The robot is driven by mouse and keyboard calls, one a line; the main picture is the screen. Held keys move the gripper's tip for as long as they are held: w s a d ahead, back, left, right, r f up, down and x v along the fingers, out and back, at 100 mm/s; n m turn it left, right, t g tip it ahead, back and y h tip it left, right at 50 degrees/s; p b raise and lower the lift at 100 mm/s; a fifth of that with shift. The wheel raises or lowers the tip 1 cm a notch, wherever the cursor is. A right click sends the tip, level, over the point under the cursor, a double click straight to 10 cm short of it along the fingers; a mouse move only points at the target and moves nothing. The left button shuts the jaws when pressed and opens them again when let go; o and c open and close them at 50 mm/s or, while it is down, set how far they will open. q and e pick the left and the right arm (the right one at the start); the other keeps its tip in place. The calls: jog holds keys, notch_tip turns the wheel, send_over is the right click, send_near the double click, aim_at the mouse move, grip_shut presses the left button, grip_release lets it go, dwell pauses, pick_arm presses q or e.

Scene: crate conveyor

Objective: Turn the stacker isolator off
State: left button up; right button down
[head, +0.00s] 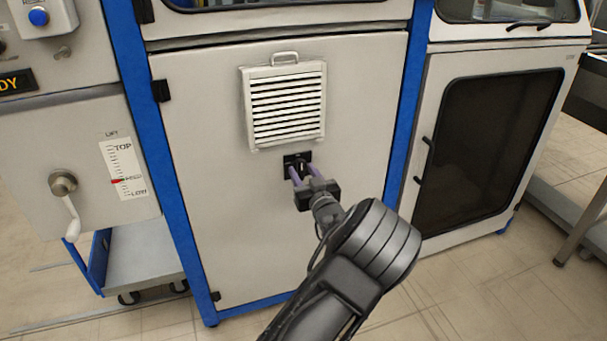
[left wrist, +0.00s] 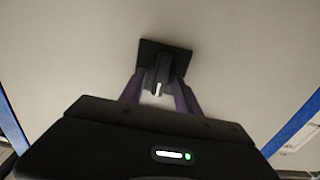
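The stacker isolator (head: 300,159) is a small black square plate with a black handle on the light grey cabinet front, below the louvred vent. In the left wrist view the isolator (left wrist: 177,58) shows its black handle with a white mark, pointing roughly along the gripper's centre line. My left gripper (head: 302,175) reaches up to it. Its two purple fingers (left wrist: 160,88) stand on either side of the handle, with a visible gap at least on the right side. I cannot tell contact on the left. My right gripper is in neither view.
A louvred vent panel (head: 286,104) with a handle sits just above the isolator. Blue frame posts (head: 157,150) flank the cabinet door. A lift crank (head: 67,195) with a TOP/LOW scale (head: 123,170) is at left. A dark-windowed door (head: 487,150) is at right.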

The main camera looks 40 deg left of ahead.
pick_arm(q)
grip_shut()
dwell(0.3)
